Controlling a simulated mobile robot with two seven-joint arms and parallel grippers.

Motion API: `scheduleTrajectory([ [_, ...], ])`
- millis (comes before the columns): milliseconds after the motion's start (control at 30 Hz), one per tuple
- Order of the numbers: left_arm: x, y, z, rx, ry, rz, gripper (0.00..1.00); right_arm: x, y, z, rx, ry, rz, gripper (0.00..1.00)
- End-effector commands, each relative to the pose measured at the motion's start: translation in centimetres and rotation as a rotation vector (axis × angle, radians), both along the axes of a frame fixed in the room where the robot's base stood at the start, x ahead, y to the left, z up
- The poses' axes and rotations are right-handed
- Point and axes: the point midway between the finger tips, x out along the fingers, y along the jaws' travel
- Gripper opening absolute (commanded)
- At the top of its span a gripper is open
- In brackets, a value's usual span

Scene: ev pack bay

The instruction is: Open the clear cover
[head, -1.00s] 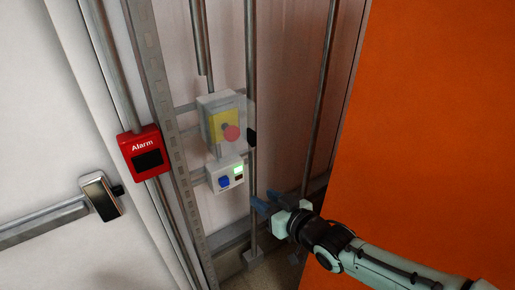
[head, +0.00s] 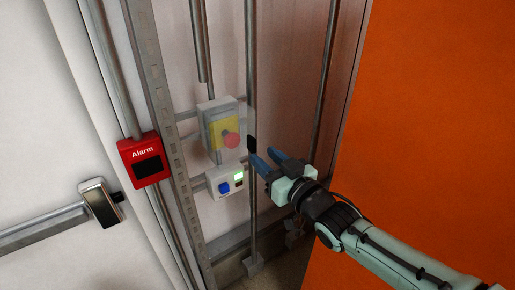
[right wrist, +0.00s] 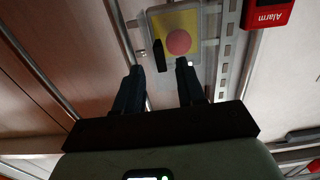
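The clear cover (head: 245,117) sits over a yellow plate (head: 218,130) with a red round button (head: 230,139) on a grey wall box; it looks closed. A black tab (head: 252,144) stands at the cover's right edge. My right gripper (head: 263,154) is open and empty, its blue fingers pointing up just below and right of the tab. In the right wrist view the tab (right wrist: 159,56) shows between the two fingertips (right wrist: 158,66), and I cannot tell whether they touch it. The red button (right wrist: 178,42) shows beyond. My left gripper is not in view.
A smaller box (head: 225,181) with a blue knob and green display is below. A red alarm box (head: 145,160) and a door push bar (head: 45,225) are to the left. Vertical pipes (head: 251,60) run nearby. A large orange panel (head: 430,120) fills the right.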

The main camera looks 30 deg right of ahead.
Motion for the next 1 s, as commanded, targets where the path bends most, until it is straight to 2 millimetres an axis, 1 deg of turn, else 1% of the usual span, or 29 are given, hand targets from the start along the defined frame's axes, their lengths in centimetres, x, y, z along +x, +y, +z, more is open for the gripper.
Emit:
scheduleTrajectory([
  [33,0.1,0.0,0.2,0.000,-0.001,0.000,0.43,1.0,0.0,0.0,0.001,0.003,-0.001,0.39],
  [100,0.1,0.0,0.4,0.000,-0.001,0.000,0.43,2.0,0.1,0.0,0.001,0.002,0.000,0.39],
  [233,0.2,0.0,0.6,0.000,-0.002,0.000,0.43,3.4,0.3,0.0,0.000,0.001,0.000,0.39],
  [400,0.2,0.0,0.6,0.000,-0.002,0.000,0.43,4.1,0.3,0.0,0.001,-0.001,-0.001,0.39],
  [633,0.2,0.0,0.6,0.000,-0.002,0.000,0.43,4.1,0.3,0.0,0.001,-0.001,-0.001,0.39],
  [667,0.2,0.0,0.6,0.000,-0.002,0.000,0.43,4.1,0.3,0.0,0.001,-0.001,-0.001,0.30],
  [700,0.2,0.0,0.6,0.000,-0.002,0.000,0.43,4.1,0.3,0.0,0.001,-0.001,0.000,0.17],
  [733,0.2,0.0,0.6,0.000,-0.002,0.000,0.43,4.1,0.3,0.0,0.001,-0.001,0.000,0.07],
  [767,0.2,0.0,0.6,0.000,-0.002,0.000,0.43,4.1,0.3,0.0,0.001,-0.001,0.000,0.00],
  [1000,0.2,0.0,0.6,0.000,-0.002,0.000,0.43,4.1,0.3,0.0,0.001,-0.001,-0.001,0.00],
])
